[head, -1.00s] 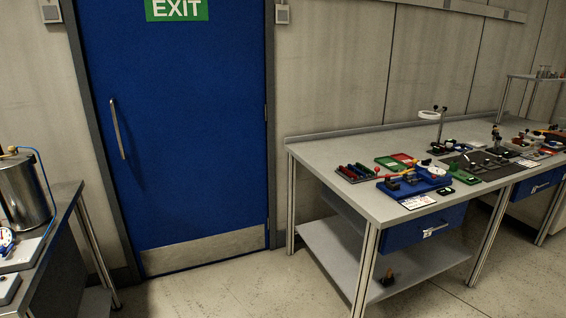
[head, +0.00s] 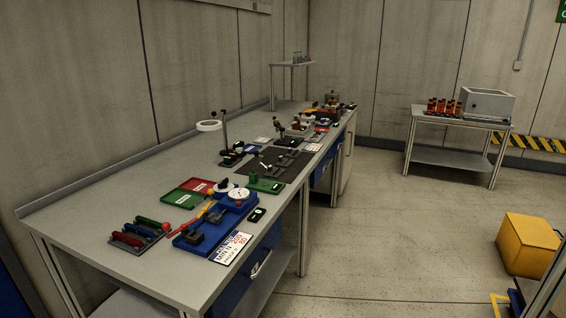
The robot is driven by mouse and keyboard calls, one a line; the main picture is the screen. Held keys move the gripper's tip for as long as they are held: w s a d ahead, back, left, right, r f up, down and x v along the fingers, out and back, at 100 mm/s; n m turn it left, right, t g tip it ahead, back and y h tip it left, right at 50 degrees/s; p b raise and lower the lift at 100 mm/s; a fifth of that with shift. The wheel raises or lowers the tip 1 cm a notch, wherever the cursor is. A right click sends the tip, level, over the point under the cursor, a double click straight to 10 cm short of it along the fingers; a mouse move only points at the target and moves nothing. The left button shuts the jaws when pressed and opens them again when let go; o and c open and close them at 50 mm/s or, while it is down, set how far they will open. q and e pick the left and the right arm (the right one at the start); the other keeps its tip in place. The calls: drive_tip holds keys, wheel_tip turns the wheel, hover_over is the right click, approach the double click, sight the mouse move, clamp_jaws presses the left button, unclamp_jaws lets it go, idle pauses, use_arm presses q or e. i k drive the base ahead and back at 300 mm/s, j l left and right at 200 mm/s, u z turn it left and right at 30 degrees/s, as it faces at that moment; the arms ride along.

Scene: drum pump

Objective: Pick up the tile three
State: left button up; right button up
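I cannot make out a tile three in the head view. Small items on the long grey workbench (head: 90,217) are too small to read for certain. A white card with dark and red print (head: 231,248) lies at the bench's near edge, in front of a blue fixture (head: 205,232) with a round white dial (head: 239,193). A small black tile with a pale mark (head: 257,215) lies to the right of the fixture. Neither of my grippers is in view.
The bench also holds a green tray (head: 182,199), a red tray (head: 197,186), a dark mat (head: 272,160) and a ring lamp (head: 209,126). A side table (head: 447,158) with a grey box (head: 487,103) stands at the back right.

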sight(274, 172)
drive_tip(key=i+l+z, duration=0.1)
drive_tip(key=i+z, duration=0.4)
drive_tip(key=i, duration=0.45)
drive_tip(key=i+l+u, duration=0.35)
drive_tip(key=i, duration=0.2)
drive_tip(key=i+l+u, duration=0.35)
drive_tip(key=i+l, duration=0.15)
drive_tip(key=i+l+u, duration=0.4)
drive_tip(key=l, duration=0.2)
